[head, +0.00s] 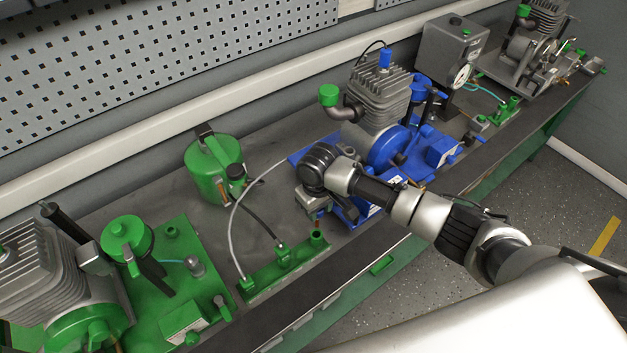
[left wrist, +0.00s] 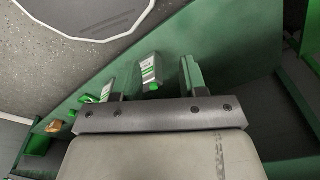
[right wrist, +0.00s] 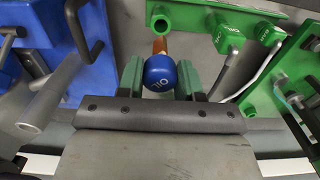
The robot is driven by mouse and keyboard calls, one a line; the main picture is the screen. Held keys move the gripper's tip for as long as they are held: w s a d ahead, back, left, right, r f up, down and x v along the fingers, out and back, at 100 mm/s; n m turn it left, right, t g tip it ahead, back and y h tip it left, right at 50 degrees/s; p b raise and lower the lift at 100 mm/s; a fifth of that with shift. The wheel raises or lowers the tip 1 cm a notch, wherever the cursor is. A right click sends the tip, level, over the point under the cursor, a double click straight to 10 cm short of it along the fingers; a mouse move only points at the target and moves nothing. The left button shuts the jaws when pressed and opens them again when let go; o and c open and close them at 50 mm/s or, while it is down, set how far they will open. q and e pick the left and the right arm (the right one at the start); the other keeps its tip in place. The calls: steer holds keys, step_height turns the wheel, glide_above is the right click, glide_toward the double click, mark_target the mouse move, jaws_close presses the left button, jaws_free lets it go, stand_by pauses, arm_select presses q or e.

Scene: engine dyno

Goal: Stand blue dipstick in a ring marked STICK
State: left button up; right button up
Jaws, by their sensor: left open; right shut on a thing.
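The blue dipstick (right wrist: 160,76) shows its round blue knob with white lettering and a short copper-coloured stem. My right gripper (right wrist: 160,82) is shut on it at the knob; the gripper also shows in the head view (head: 314,207) above the bench. A green ring-shaped socket (right wrist: 160,22) lies just past the stem in the right wrist view. It stands at the right end of the green strip (head: 262,280). I cannot tell whether the stem tip is inside it, and no STICK marking is readable. My left gripper (left wrist: 155,85) is open and empty, beside the bench's green side.
The blue engine (head: 375,115) stands close behind and right of my right gripper. A green can (head: 207,170) and a grey hose (head: 236,215) are to its left. A green engine (head: 60,285) fills the bench's near left. The bench's front edge runs close by the strip.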

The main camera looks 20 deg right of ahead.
steer(key=shift+a+f+b, duration=0.2)
steer(key=shift+f+b, duration=0.2)
steer(key=shift+b, duration=0.35)
step_height(320, 180, down, 3)
steer(key=b, duration=0.3)
steer(key=shift+d, duration=0.15)
steer(key=shift+f+b, duration=0.2)
steer(key=shift+b, duration=0.25)
arm_select(q)
steer(key=f, duration=0.1)
steer(key=a+f, duration=0.1)
steer(key=f, duration=0.1)
steer(key=s+f, duration=0.1)
steer(key=f, duration=0.1)
steer(key=shift+s+a, duration=0.1)
steer(key=shift+a, duration=0.05)
arm_select(e)
steer(key=shift+r, duration=0.1)
arm_select(q)
steer(key=shift+s, duration=0.3)
steer(key=shift+r+p, duration=0.15)
steer(key=shift+p, duration=0.15)
steer(key=shift+r, duration=0.25)
steer(key=shift+r+p, duration=0.1)
steer(key=shift+p, duration=0.25)
